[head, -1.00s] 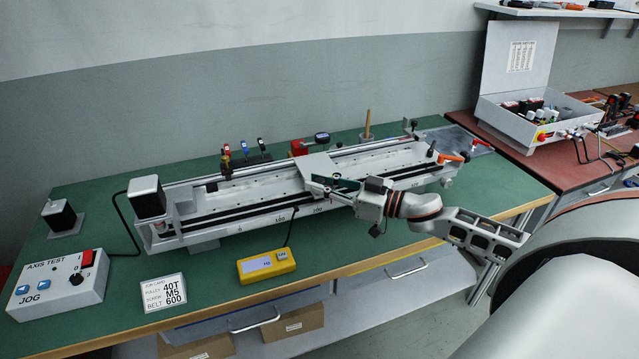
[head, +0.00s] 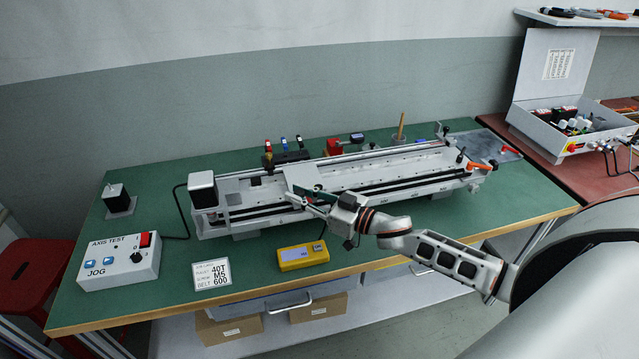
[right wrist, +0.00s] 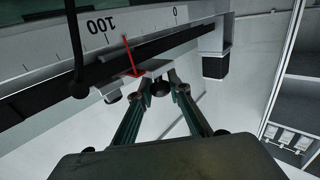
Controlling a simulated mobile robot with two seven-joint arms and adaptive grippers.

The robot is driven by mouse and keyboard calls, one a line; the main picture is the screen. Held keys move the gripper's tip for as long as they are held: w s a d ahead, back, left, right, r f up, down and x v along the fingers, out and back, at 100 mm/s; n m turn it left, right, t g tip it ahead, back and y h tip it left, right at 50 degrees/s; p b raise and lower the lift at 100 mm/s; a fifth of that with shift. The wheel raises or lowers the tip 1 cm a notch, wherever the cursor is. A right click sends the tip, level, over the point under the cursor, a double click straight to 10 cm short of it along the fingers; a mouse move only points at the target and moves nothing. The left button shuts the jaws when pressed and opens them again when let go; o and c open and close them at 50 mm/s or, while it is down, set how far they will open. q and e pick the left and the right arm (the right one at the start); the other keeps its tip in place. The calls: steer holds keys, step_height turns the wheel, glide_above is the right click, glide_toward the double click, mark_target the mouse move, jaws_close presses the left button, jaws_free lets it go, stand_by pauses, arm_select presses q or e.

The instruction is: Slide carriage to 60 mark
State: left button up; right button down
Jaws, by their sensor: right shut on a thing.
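The carriage (head: 300,178) is a pale plate across the long gantry rail (head: 385,165), in the left half of its length, near the motor end. In the right wrist view, a red pointer (right wrist: 131,58) stands at the upside-down scale (right wrist: 140,25) between the 100 and 0 marks, nearer 100. The exact reading is too small to tell. My right gripper (head: 316,203) is at the carriage's front edge. In the right wrist view its fingertips (right wrist: 168,82) are shut on a small dark knob (right wrist: 159,88) below the pointer. My left gripper is not in view.
A black-and-white motor block (head: 203,190) stands at the rail's left end. A yellow display box (head: 302,256), a label card (head: 212,274) and the axis test box (head: 118,262) lie in front on the green bench (head: 160,305). An orange-handled lever (head: 482,166) is at the right end.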

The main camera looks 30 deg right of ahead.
steer(key=shift+w+a+p, duration=0.15)
steer(key=shift+a, duration=0.5)
steer(key=shift+w+a+p, duration=0.15)
steer(key=shift+a, duration=0.45)
steer(key=c, duration=1.9)
jaws_free()
steer(key=v, duration=1.2)
steer(key=shift+f, duration=0.1)
steer(key=s+a+f+g+h, duration=0.1)
steer(key=s+a+f+h, duration=0.1)
steer(key=s+f, duration=0.3)
steer(key=s+a+f+m+g+h, duration=0.1)
steer(key=s+a+f+g+h, duration=0.1)
steer(key=s+a+f, duration=0.3)
steer(key=s+a+f+g+h, duration=0.1)
steer(key=s+a+f+h, duration=0.1)
steer(key=s+f, duration=0.5)
steer(key=shift+s+a+f+m+g, duration=0.15)
steer(key=shift+a+f, duration=0.1)
steer(key=shift+f, duration=0.45)
steer(key=shift+a+f+m+g, duration=0.1)
steer(key=shift+a+f, duration=0.15)
steer(key=shift+f, duration=0.45)
steer(key=shift+s+a+f+m+g, duration=0.15)
steer(key=shift+a+f, duration=0.1)
steer(key=shift+f, duration=0.45)
